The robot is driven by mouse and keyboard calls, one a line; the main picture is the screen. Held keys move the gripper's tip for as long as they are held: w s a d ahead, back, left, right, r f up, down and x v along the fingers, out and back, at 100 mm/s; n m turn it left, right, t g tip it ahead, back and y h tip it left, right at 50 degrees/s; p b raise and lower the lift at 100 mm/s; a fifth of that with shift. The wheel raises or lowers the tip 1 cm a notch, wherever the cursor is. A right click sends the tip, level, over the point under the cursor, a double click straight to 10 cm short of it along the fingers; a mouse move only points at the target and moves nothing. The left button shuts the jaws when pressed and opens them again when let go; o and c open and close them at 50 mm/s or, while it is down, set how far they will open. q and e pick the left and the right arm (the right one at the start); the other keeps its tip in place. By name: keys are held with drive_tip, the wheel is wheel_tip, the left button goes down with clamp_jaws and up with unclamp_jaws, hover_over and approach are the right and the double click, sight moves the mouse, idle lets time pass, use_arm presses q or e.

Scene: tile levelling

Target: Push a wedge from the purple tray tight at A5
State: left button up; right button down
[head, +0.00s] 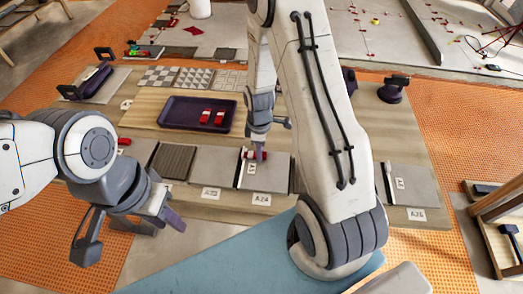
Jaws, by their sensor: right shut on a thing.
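The purple tray (171,122) lies on the wooden board, with two red wedges (212,117) visible in it. My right gripper (257,154) points down over the joint between two grey tiles behind the A24 label (261,199). It is shut on a red wedge (248,154), which is partly hidden by the fingers. The wedge is low at the joint; I cannot tell whether it touches the tiles. My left gripper (128,224) is open and empty, in front of the board at the left. No A5 label is legible.
Labels A23 (211,194) and A26 (416,214) stand along the front edge. Patterned sample tiles (195,77) lie behind the tray. A dark-handled tool (394,88) stands at the back right. My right arm hides the middle right of the board.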

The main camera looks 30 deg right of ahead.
drive_tip(key=shift+w+a, duration=0.55)
drive_tip(key=shift+a, duration=0.05)
idle(1.1)
drive_tip(key=c, duration=0.6)
unclamp_jaws()
drive_tip(key=shift+s, duration=0.1)
wheel_tip(320, 180, up, 10)
drive_tip(key=r, duration=0.1)
drive_tip(key=s+a+r+m, duration=0.2)
drive_tip(key=s+a+r, duration=0.65)
drive_tip(key=a, duration=0.45)
drive_tip(key=s+a+r, duration=0.1)
drive_tip(key=s, duration=0.3)
drive_tip(key=s+a+r+m, duration=0.1)
drive_tip(key=s, duration=0.3)
drive_tip(key=s+a+r+m+y, duration=0.1)
drive_tip(key=s+a, duration=0.1)
drive_tip(key=s, duration=0.3)
drive_tip(key=shift+r+p, duration=0.35)
drive_tip(key=shift+r, duration=0.05)
